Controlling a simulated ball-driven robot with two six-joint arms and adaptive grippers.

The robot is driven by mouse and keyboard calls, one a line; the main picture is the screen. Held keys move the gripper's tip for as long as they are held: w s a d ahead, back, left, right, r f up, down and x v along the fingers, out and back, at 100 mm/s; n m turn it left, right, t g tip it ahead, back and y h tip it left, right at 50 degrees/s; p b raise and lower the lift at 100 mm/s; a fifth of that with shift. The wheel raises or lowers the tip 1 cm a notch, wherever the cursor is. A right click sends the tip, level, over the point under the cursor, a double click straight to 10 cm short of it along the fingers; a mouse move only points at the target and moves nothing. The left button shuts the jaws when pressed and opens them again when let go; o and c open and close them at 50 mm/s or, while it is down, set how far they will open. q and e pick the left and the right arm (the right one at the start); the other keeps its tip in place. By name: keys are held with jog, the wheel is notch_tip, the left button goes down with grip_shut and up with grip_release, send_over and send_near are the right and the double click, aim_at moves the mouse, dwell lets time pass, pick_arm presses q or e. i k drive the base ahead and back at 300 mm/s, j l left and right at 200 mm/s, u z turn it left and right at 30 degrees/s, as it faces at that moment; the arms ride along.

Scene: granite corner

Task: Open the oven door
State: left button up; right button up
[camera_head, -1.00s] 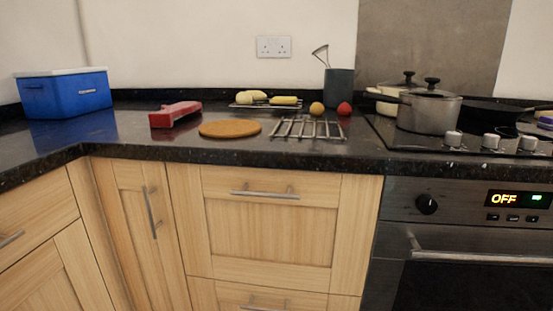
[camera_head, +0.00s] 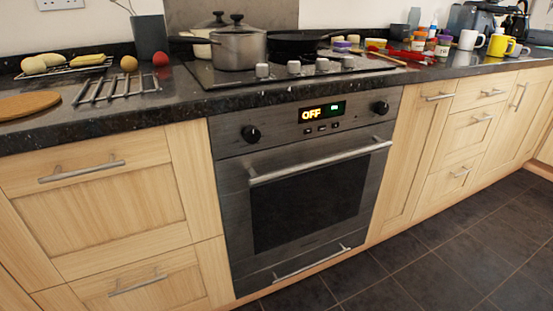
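The oven (camera_head: 232,190) is built in under the black counter, in the middle of the head view. Its door (camera_head: 310,204) has a dark glass window and is shut. A long silver bar handle (camera_head: 320,163) runs across the top of the door. Above it are two black knobs and a display (camera_head: 321,111) reading OFF. A second silver handle (camera_head: 312,262) sits on the panel below the door. Neither of my grippers shows in the view, and nothing touches the oven handle.
A hob with a grey lidded pot (camera_head: 238,47) and a dark pan (camera_head: 300,42) is above the oven. Wooden cupboards and drawers (camera_head: 100,205) with bar handles flank it. Mugs and jars stand at the right. The tiled floor (camera_head: 440,262) in front is clear.

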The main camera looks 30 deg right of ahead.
aim_at(280, 203)
jog(key=z, duration=1.3)
